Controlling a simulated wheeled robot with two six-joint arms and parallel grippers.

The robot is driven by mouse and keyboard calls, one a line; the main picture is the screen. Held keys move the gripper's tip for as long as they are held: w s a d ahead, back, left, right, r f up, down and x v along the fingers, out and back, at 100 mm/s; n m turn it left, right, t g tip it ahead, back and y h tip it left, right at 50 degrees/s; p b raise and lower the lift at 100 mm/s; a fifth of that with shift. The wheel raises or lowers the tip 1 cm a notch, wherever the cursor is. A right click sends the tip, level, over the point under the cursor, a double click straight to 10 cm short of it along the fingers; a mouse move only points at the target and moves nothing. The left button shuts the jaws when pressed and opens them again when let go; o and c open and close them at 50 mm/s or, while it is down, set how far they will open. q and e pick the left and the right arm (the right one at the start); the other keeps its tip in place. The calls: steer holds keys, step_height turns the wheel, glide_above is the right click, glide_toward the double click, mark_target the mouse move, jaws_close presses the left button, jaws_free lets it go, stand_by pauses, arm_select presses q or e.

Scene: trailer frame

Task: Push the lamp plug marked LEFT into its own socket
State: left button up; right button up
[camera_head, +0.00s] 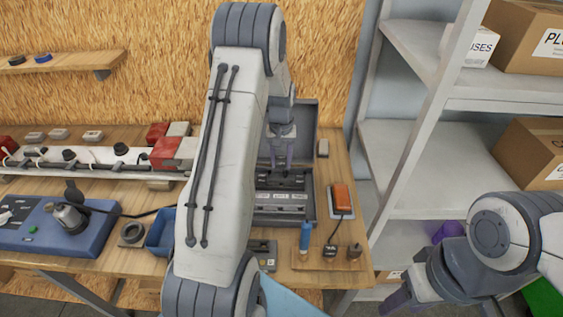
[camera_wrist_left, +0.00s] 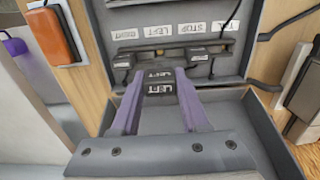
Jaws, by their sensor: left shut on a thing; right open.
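My left gripper (camera_head: 276,152) reaches down into the open grey case (camera_head: 306,212). In the left wrist view its purple fingers (camera_wrist_left: 160,100) are shut on a black plug marked LEFT (camera_wrist_left: 161,89). A second LEFT label shows directly behind the first; I cannot tell whether it is on the plug or a socket, nor how deep the plug sits. A row of white labels (camera_wrist_left: 158,31), one reading LEFT and one STOP, lies beyond. Other black plugs or sockets (camera_wrist_left: 200,57) sit near it. My right gripper (camera_head: 420,266) is open and empty at the lower right.
A blue bin (camera_head: 160,232) and a blue device (camera_head: 60,226) stand to the left. A shelf rack (camera_head: 400,165) with boxes bounds the right side.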

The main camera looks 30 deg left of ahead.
mark_target(281, 167)
arm_select(q)
steer(key=shift+f+b, duration=1.1)
steer(key=shift+f, duration=0.7)
steer(key=shift+f, duration=0.15)
steer(key=shift+f, duration=0.3)
steer(key=shift+b, duration=0.3)
steer(key=shift+f, duration=0.55)
steer(key=shift+f+b, duration=0.15)
steer(key=shift+b, duration=0.2)
steer(key=shift+f, duration=0.45)
steer(key=shift+f+b, duration=0.5)
steer(key=shift+b, duration=0.05)
